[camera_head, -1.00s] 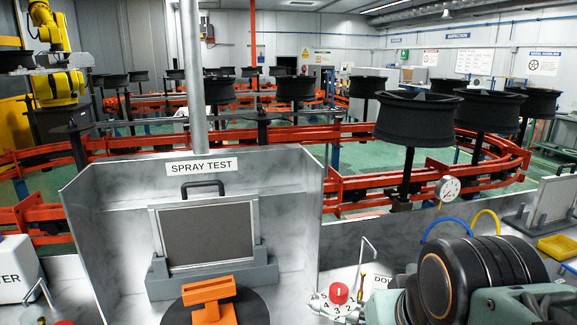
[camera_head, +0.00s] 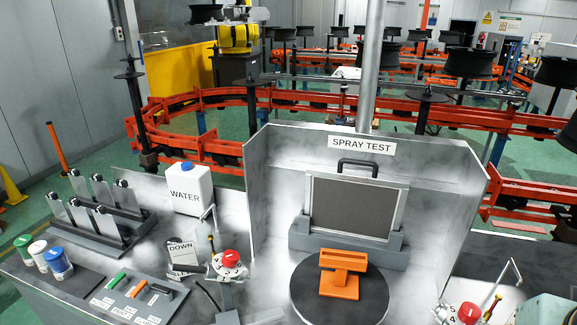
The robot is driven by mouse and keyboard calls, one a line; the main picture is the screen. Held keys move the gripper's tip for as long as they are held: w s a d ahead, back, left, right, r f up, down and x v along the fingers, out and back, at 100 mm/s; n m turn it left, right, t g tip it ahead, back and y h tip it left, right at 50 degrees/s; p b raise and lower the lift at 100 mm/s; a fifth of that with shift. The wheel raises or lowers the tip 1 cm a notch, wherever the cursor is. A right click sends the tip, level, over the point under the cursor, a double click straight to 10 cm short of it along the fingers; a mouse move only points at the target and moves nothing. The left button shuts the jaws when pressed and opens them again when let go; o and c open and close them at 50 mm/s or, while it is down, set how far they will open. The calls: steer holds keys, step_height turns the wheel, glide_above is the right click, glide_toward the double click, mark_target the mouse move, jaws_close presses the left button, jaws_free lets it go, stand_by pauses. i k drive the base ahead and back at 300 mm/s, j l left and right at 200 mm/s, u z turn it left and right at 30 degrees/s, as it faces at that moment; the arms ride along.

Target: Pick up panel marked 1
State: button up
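A rack (camera_head: 98,240) at the left of the bench holds several slim upright grey panels (camera_head: 103,192) with dark clips at their tops. I cannot read a number on any of them. A larger framed grey panel (camera_head: 352,205) stands in a grey holder inside the spray test booth, with a black handle above it and no number visible. My gripper is not in view. Only a pale green part of my arm shows at the lower right corner.
An orange slotted block (camera_head: 342,272) sits on a black disc (camera_head: 306,293) before the booth panel. A white water container (camera_head: 189,189), a red knob (camera_head: 230,258), several capped jars (camera_head: 57,262) and coloured-handled tools (camera_head: 138,289) occupy the bench. The booth walls (camera_head: 258,190) stand upright.

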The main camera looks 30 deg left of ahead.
mark_target(106, 222)
steer(key=u, duration=2.4)
steer(key=i+j, duration=0.45)
steer(key=i, duration=0.15)
